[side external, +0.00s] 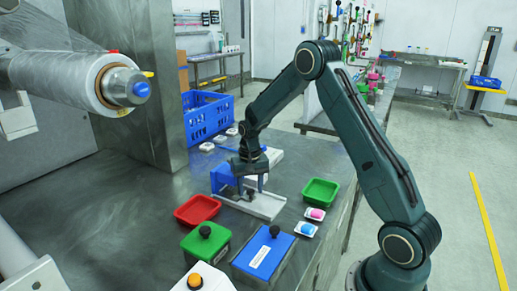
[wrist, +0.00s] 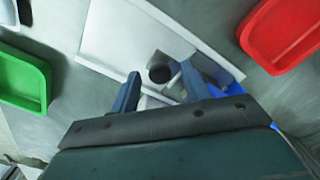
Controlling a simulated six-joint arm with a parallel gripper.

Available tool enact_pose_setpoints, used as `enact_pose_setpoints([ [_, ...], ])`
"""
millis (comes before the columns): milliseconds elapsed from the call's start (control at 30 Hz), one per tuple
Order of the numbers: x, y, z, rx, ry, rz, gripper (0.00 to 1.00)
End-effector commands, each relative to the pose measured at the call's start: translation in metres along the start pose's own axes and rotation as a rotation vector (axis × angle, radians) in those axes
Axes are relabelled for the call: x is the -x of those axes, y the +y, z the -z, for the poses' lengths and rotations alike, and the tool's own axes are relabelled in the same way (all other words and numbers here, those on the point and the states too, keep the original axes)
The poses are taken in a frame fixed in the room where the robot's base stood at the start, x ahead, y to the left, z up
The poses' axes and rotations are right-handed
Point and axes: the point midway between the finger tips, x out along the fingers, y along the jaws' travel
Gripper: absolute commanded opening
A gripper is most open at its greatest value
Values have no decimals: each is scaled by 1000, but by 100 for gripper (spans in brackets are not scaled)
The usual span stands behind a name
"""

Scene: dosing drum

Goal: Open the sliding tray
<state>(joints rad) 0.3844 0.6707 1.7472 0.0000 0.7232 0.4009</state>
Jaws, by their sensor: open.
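The sliding tray appears to be the pale metal piece (side external: 262,206) low on the front of a blue and white unit (side external: 224,180) on the steel table. Its flat pale plate (wrist: 125,38) fills the upper middle of the wrist view. A dark round knob (wrist: 160,74) stands by the plate; it also shows in the side view (side external: 250,194). My gripper (side external: 251,184) is open and points down just over the knob. In the wrist view its two fingertips (wrist: 160,68) lie left and right of the knob, with gaps. Contact cannot be told. The tray's inside is partly hidden.
A red tray (side external: 197,209) lies left of the unit and a green tray (side external: 320,192) right. Nearer the camera are a green lidded box (side external: 206,243), a blue-lidded box (side external: 264,250) and small dishes with pink (side external: 316,214) and blue (side external: 305,229) items. A blue crate (side external: 207,116) stands behind.

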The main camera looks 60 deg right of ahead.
Motion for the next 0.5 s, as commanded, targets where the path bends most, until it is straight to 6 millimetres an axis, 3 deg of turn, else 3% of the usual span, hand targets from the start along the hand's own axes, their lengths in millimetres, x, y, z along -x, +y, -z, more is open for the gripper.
enact_pose_setpoints([
  [133,0,0,0,0,0,0,45],
  [367,0,0,0,0,0,0,0],
  [500,0,0,0,0,0,0,0],
])
